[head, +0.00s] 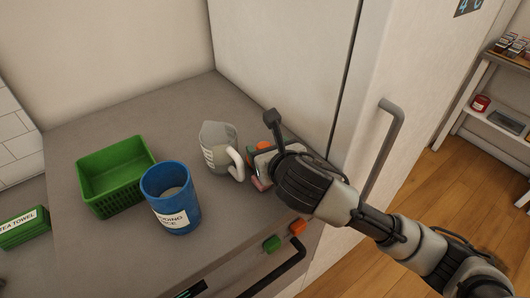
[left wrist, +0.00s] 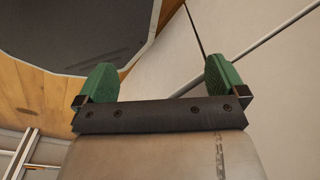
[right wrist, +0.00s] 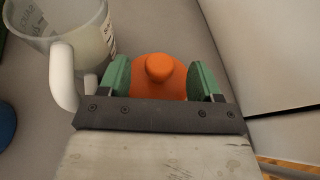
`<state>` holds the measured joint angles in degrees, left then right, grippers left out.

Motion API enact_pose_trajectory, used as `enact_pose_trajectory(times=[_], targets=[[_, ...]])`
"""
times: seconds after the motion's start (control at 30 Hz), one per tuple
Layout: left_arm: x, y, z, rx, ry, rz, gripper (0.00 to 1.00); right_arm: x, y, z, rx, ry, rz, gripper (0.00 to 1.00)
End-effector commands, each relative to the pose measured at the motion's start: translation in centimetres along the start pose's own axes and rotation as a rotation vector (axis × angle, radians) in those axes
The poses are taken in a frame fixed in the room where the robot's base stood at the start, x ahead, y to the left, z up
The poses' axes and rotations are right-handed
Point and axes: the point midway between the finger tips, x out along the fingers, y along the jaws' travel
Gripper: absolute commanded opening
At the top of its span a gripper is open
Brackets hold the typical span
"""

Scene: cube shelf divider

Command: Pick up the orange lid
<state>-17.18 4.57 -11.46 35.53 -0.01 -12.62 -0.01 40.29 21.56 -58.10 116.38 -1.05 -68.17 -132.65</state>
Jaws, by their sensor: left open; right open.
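The orange lid (right wrist: 158,78) has a round knob on top and lies on the grey counter in the right wrist view. My right gripper (right wrist: 160,80) is open, with one green finger on each side of the lid; I cannot tell whether they touch it. In the head view only a bit of the lid (head: 265,146) shows, beside my right gripper (head: 262,160), which hides the rest. My left gripper (left wrist: 162,80) is open and empty, away from the counter, and does not show in the head view.
A measuring jug (head: 218,150) stands just left of my right gripper, its handle close to the finger. A blue container (head: 172,215) and a green basket (head: 115,175) stand further left. The fridge (head: 290,60) is close on the right.

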Motion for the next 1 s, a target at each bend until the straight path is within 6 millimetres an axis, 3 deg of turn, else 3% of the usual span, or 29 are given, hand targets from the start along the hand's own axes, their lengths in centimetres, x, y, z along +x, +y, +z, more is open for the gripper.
enact_pose_trajectory(times=[0.17, 0.43, 0.83, 1.0], targets=[[-0.5, 0.0, -0.1, 0.0, 0.0, 0.0, 1.0, 2.1, 0.0, 0.1, -0.001, 0.0, -0.001, 0.64], [-0.4, 0.0, -0.1, 0.0, 0.0, 0.0, 1.0, 2.5, 0.0, 0.0, -0.001, -0.002, 0.001, 0.64], [-0.4, 0.0, -0.1, 0.0, 0.001, 0.0, 1.0, 2.5, 0.0, 0.0, -0.001, -0.001, 0.001, 0.03], [-0.4, 0.0, -0.1, 0.0, 0.001, 0.001, 1.0, 2.4, 0.0, 0.0, -0.001, -0.001, 0.001, 0.0]])
